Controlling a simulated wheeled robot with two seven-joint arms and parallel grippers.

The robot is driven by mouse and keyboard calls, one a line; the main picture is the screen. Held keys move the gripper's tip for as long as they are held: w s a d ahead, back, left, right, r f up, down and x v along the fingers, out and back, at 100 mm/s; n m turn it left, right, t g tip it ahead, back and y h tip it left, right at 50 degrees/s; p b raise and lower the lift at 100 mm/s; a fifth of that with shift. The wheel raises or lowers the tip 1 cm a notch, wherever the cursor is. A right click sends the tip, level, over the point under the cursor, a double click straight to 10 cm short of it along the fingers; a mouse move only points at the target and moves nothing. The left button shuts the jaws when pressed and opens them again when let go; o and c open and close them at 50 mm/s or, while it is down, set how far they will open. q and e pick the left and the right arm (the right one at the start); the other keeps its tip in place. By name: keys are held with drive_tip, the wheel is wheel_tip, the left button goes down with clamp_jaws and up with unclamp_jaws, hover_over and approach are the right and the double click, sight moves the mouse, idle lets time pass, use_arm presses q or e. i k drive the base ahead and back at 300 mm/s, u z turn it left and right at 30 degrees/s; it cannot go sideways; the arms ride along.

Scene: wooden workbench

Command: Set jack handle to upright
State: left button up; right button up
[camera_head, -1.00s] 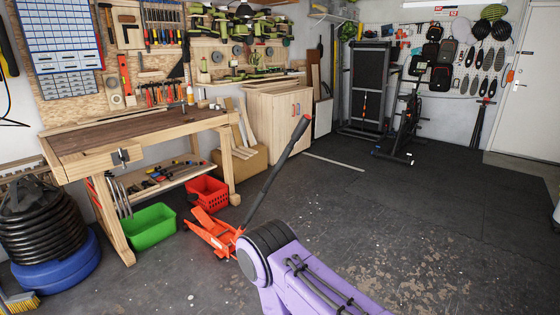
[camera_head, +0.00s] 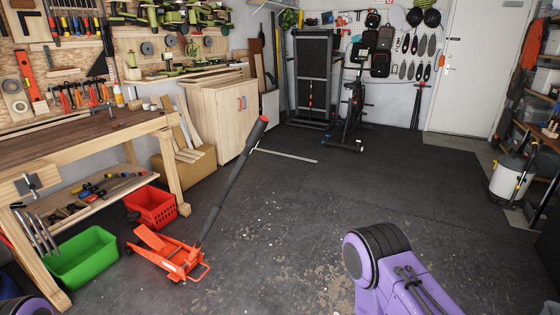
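An orange floor jack (camera_head: 170,255) stands on the dark floor in front of the workbench. A purple and black link of my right arm shows at the bottom right, apart from the jack. A small purple and black piece of mine shows at the bottom left corner. Neither gripper is in view. Nothing is seen touching the handle.
A wooden workbench (camera_head: 75,140) stands at the left, with a green bin (camera_head: 82,262) and a red basket (camera_head: 150,207) below it. A wooden cabinet (camera_head: 222,118) is behind the handle. The floor right of the jack is clear.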

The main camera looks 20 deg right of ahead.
sight(191, 259)
drive_tip(key=z, duration=0.1)
drive_tip(key=i, duration=1)
drive_tip(key=u, duration=0.35)
